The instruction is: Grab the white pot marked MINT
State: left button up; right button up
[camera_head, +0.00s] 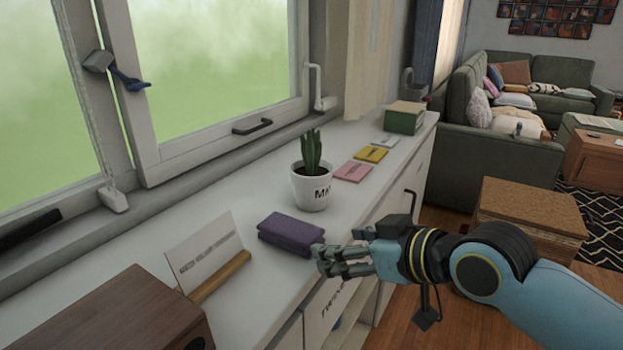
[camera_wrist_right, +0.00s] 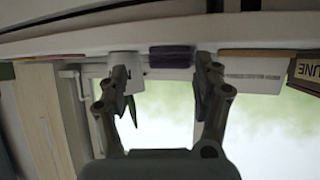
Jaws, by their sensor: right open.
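The white pot (camera_head: 312,192) stands upright on the white counter by the window, with a green cactus in it. In the right wrist view, which is upside down, the pot (camera_wrist_right: 122,64) shows partly behind one finger of the open right gripper (camera_wrist_right: 164,85). My left gripper is not in view.
A folded purple cloth (camera_head: 290,234) lies between my right gripper and the pot. A white card (camera_head: 208,252) on a wooden stand and a brown wooden box (camera_head: 135,310) are nearer. Pink (camera_head: 353,171) and yellow (camera_head: 371,154) cards and a green box (camera_head: 404,118) lie beyond the pot.

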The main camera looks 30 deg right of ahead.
aim_at(317, 155)
jog(key=w+d+r+t, duration=0.1)
jog(key=w+r+t, duration=0.1)
jog(key=w, duration=0.2)
jog(key=w+d+r+t+b, duration=0.1)
jog(key=w+d+r+t, duration=0.1)
jog(key=w+r, duration=0.1)
jog(key=w+d+r+m+t, duration=0.1)
jog(key=w+d+r, duration=0.1)
jog(key=w, duration=0.4)
jog(key=shift+r+t+b, duration=0.15)
jog(key=shift+t+b, duration=0.25)
jog(key=shift+w+a+r, duration=0.15)
jog(key=shift+w, duration=0.4)
jog(key=w, duration=0.2)
jog(key=w+a, duration=0.1)
jog(key=w, duration=0.1)
jog(key=shift+w+r, duration=0.1)
jog(key=shift+w, duration=0.05)
jog(key=shift+d, duration=0.1)
jog(key=shift+c, duration=0.4)
grip_shut()
jog(key=shift+r, duration=0.1)
